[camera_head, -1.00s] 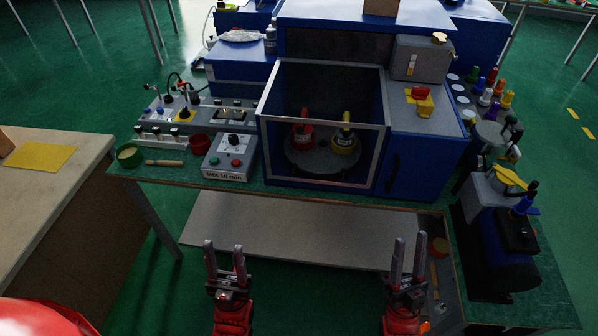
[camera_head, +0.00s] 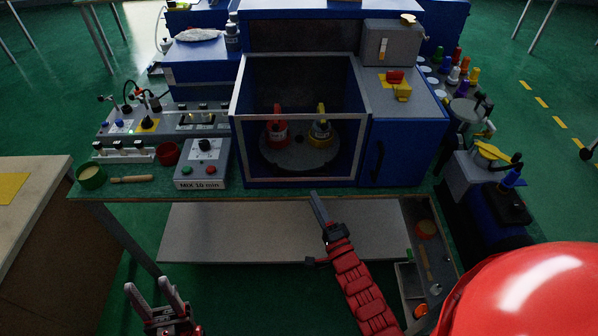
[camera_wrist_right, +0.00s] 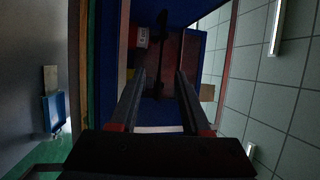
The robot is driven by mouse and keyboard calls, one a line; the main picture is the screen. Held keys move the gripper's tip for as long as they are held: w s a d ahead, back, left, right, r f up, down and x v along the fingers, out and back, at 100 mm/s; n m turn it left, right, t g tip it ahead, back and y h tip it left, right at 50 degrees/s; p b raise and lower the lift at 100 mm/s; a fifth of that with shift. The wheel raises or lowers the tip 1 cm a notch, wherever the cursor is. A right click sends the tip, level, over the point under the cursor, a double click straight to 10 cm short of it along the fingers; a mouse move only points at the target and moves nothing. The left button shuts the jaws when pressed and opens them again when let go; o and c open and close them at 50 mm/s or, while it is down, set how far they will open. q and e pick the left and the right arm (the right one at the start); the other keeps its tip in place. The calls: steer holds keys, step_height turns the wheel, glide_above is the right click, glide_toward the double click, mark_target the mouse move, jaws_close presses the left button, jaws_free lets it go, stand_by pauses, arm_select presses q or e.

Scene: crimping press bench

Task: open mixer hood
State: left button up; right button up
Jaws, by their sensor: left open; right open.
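The mixer (camera_head: 405,148) is a blue cabinet. Its hood (camera_head: 300,117) has a grey frame and a see-through front and is down over the chamber. A red container (camera_head: 277,131) and a yellow container (camera_head: 320,131) stand inside on a round grey plate (camera_head: 299,156). My right gripper (camera_head: 315,204) is just below the hood's lower front edge, turned so one finger hides the other. In the right wrist view its fingers (camera_wrist_right: 160,82) are apart, with a dark bar (camera_wrist_right: 161,45) ahead between them; contact cannot be told. My left gripper (camera_head: 150,285) is open and empty at lower left, away from the bench.
A black handle (camera_head: 378,160) is on the cabinet's right part. A press (camera_head: 490,180) stands at right. A pale shelf (camera_head: 220,230) lies below the bench top.

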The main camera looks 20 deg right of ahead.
mark_target(301, 175)
steer(key=p+x, duration=0.2)
steer(key=x, duration=0.8)
steer(key=shift+r, duration=0.1)
jaws_close()
stand_by(1.1)
